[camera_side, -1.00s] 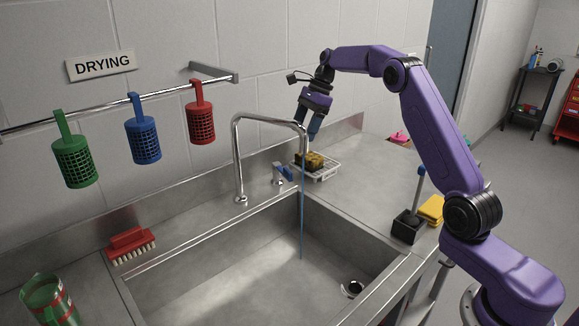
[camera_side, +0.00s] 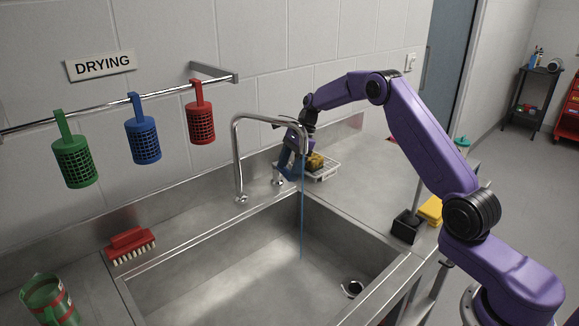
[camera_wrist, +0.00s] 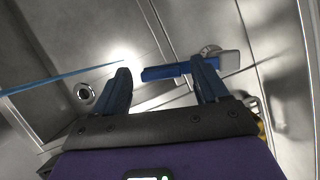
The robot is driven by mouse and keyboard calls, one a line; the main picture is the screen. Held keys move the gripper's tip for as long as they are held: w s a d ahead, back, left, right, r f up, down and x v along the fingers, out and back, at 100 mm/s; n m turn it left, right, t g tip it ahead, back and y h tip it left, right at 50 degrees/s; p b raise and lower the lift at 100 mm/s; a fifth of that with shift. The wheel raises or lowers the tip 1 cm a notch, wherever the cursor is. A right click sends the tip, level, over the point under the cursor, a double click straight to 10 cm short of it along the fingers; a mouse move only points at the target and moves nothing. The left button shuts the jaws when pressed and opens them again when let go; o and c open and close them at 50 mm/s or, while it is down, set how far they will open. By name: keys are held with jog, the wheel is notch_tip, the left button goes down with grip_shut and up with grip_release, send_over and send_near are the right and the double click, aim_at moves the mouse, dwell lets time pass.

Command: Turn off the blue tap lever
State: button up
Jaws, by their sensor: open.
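The blue tap lever (camera_wrist: 172,71) shows in the wrist view as a blue bar with a pale end at right, mounted by a round metal base. My gripper (camera_wrist: 160,80) is open, and the lever's blue bar lies across the gap near its right finger. Whether they touch cannot be told. In the side view my gripper (camera_side: 290,165) is low beside the lever and largely hides it. The curved metal faucet (camera_side: 237,160) stands to the left, and a thin blue water stream (camera_side: 302,215) falls from its spout into the sink.
The sink basin (camera_side: 230,270) lies in front. A tray (camera_side: 322,172) with a yellow-brown sponge sits just right of my gripper. A red brush (camera_side: 130,245) lies on the left rim. Green, blue and red baskets hang from the wall rail (camera_side: 95,107).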

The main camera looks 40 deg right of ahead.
grip_shut()
jog(key=shift+d+n+g, duration=0.6)
jog(key=shift+d+n, duration=0.7)
jog(key=shift+n, duration=0.4)
grip_release()
jog(key=v, duration=1.2)
